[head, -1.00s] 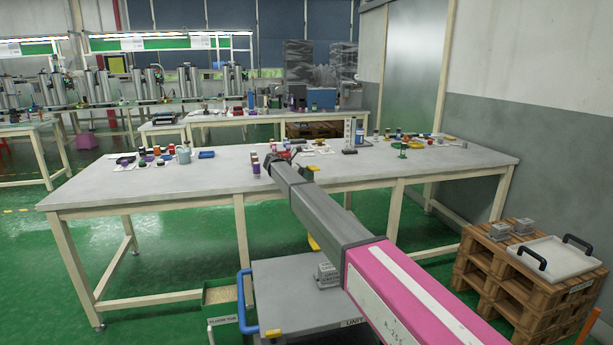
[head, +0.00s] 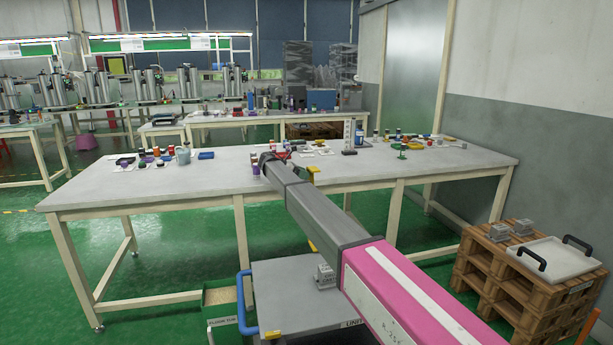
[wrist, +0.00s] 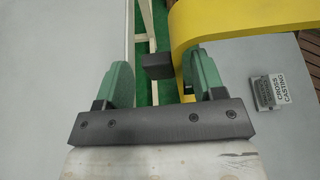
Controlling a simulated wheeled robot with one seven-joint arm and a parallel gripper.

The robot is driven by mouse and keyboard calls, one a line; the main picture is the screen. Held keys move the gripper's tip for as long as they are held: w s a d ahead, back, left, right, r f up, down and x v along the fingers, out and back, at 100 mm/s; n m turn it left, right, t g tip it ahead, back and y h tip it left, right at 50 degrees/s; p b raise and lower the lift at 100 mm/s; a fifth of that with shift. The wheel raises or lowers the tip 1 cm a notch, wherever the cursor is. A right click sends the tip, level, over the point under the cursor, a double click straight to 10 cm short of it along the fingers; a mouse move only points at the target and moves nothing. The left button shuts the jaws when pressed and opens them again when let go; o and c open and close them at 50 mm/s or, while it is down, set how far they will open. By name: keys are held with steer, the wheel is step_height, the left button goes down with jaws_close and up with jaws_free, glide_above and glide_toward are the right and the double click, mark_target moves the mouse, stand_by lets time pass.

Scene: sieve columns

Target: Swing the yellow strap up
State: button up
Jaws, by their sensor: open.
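The yellow strap (wrist: 245,20) fills the top right of the wrist view as a broad curved band. It bends down behind the right finger of my gripper (wrist: 160,62). My gripper's two green fingers are apart. A dark grey block (wrist: 157,66) shows between them, close to the strap's left edge; I cannot tell if they are joined. In the head view a small part of the yellow strap (head: 313,172) shows beside my arm. My arm hides much of the strap there, and I cannot make out my gripper's fingers.
A grey cart (head: 290,295) stands below my arm, bearing a metal cross casting (head: 326,275). Behind it is a long table (head: 230,180) with several small items. A wooden pallet stack (head: 480,270) with a white tray (head: 555,257) stands at right. Green floor is open at left.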

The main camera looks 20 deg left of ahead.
steer(key=v, duration=0.8)
steer(key=shift+s+a+r, duration=0.15)
steer(key=shift+s, duration=0.05)
